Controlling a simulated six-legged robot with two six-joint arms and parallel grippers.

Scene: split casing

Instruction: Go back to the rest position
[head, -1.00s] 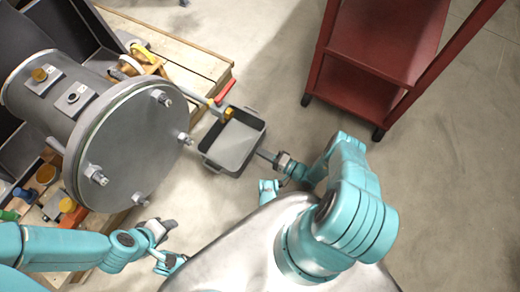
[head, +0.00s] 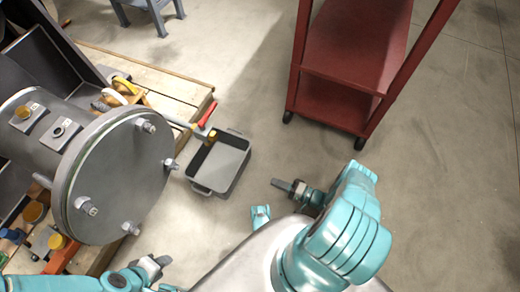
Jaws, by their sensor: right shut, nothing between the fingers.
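My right gripper (head: 277,184) is shut and empty, above the bare floor to the right of the grey tray. A gap of floor shows between it and the tray in the picture. My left gripper (head: 156,264) is at the bottom edge, below the round end cover of the casing. It is small and partly cut off, so I cannot tell whether its fingers are open. Nothing can be seen held in it.
The grey casing (head: 122,180) with bolts on its round cover lies on a wooden pallet (head: 186,92) at left. The open grey tray (head: 222,165) is beside it. A red cart (head: 352,50) stands at the upper right. Floor between tray and cart is clear.

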